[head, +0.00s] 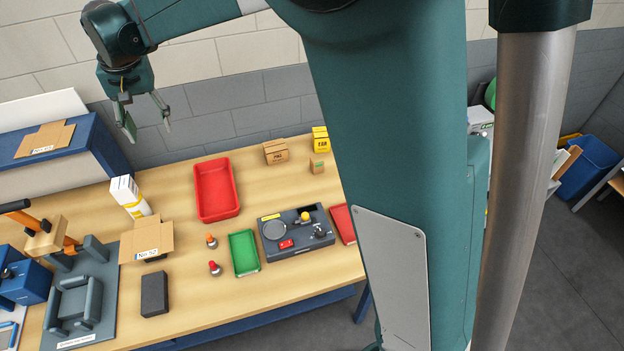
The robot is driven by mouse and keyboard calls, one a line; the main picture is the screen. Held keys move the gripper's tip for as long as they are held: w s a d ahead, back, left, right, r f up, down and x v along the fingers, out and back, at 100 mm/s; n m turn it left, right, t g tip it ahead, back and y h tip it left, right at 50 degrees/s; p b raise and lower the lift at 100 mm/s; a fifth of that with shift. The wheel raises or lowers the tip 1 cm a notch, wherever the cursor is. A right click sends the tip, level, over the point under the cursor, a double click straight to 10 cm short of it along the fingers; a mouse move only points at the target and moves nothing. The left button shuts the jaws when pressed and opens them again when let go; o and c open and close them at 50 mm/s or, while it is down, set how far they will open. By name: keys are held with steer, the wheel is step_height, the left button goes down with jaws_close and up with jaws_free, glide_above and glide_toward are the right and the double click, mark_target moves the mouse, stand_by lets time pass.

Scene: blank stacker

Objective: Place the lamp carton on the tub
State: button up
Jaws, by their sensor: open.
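A tall white carton with a yellow band (131,198) stands on the left part of the table. It may be the lamp carton, but its print is too small to read. A red open tub (217,190) lies at the back middle of the table, to the right of that carton, and looks empty. A smaller green open tray (244,252) lies nearer the front, so I cannot be sure which one is the tub. My gripper (147,120) hangs at upper left, high over the table's back edge. Its fingers are apart with nothing between them.
Brown boxes (275,152) and a yellow box (320,140) stand at the back right. A grey fixture (78,305) fills the left. My arm hides the right side.

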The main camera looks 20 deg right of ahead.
steer(key=s+d+r+t, duration=0.1)
steer(key=s+d+r, duration=0.1)
steer(key=s+d, duration=0.5)
steer(key=s+d+r+t, duration=0.1)
steer(key=s+d+r, duration=0.15)
steer(key=d, duration=0.75)
steer(key=s+d+r+t, duration=0.1)
steer(key=s+d+r, duration=0.3)
steer(key=d, duration=0.5)
steer(key=s+d+f+t, duration=0.1)
steer(key=s+d+f, duration=0.4)
steer(key=s+d, duration=0.3)
steer(key=s+d+f+t, duration=0.1)
steer(key=s+d+f, duration=0.3)
steer(key=s+d, duration=0.4)
steer(key=s, duration=0.4)
steer(key=shift+s+d+f+t+h, duration=0.35)
steer(key=shift+s+t+h, duration=0.05)
